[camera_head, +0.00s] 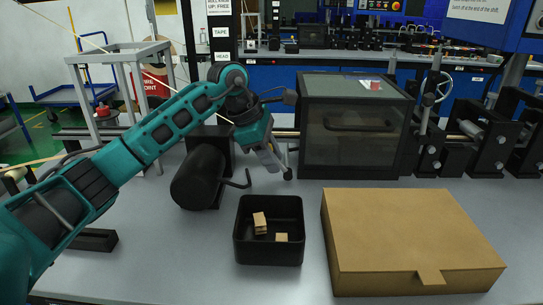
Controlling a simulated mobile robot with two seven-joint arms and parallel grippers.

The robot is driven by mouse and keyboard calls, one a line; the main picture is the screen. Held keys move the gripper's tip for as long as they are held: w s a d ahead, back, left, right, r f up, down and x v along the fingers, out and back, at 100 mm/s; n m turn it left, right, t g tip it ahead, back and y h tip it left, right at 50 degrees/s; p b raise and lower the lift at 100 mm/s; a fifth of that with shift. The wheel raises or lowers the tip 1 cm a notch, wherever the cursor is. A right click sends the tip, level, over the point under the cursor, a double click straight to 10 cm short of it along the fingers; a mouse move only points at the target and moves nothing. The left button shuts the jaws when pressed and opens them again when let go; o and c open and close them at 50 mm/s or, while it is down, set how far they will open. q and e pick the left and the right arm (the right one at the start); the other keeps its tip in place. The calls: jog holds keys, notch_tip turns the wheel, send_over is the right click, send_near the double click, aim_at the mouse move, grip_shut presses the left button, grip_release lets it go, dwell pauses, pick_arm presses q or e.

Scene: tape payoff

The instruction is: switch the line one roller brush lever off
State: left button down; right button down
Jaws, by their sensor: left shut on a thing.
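My left gripper (277,165), on the teal arm from the left, points down and right beside the dark-windowed machine box. It is shut on a small dark lever (288,174) at the box's left side; the fingers hide much of it, and I cannot read which lever it is. A black roller (196,180) on an upright black bracket stands left of the gripper, with a bent black rod at its right. My right gripper is not in view.
The windowed box (352,135) stands just right of the gripper. In front are a black tray (270,205) with small tan pieces and a closed cardboard box (405,230). More black machine units (490,140) stand at right.

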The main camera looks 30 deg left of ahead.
pick_arm(q)
jog(key=p, duration=0.2)
jog(key=r+y+p, duration=0.1)
jog(key=shift+w+d+r+g+p, duration=0.1)
jog(key=shift+w+d+g+p, duration=0.1)
jog(key=shift+d+g+p, duration=0.2)
jog(key=shift+d+y+p, duration=0.1)
jog(key=shift+y+p, duration=0.3)
jog(key=shift+y, duration=0.1)
jog(key=shift+w+d, duration=0.1)
jog(key=shift+f+y, duration=0.2)
jog(key=shift+y, duration=0.1)
jog(key=c, duration=1.2)
grip_release()
jog(key=shift+o, duration=0.2)
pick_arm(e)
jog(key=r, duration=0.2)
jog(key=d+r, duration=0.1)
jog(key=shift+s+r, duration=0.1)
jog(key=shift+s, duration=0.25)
